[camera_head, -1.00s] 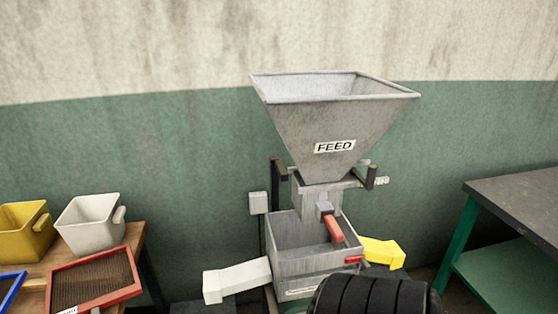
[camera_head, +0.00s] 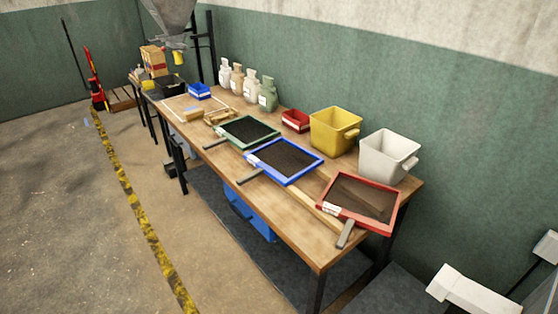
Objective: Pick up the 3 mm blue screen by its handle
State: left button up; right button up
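The blue-framed screen (camera_head: 284,161) lies flat on the wooden table, with dark mesh inside its frame. Its grey handle (camera_head: 250,176) points left, toward the table's front edge. A label is on its frame, too small to read. A green-framed screen (camera_head: 247,131) lies to its left and a red-framed screen (camera_head: 362,201) to its right, each with a handle. Neither of my grippers shows in this view.
The long wooden table (camera_head: 285,236) also holds a yellow bin (camera_head: 335,131), a white bin (camera_head: 387,156), a small red bin (camera_head: 295,121) and several sacks (camera_head: 250,86). Open floor (camera_head: 65,220) with a yellow-black stripe lies in front.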

aim_at(263, 167)
jog(key=j+z, duration=0.1)
jog(key=z, duration=0.3)
jog(key=i+j+z, duration=0.25)
jog(key=j, duration=0.35)
jog(key=j+z, duration=0.25)
jog(key=j, duration=0.35)
jog(key=i+j+z, duration=0.1)
jog(key=j+z, duration=0.15)
jog(key=j, duration=0.45)
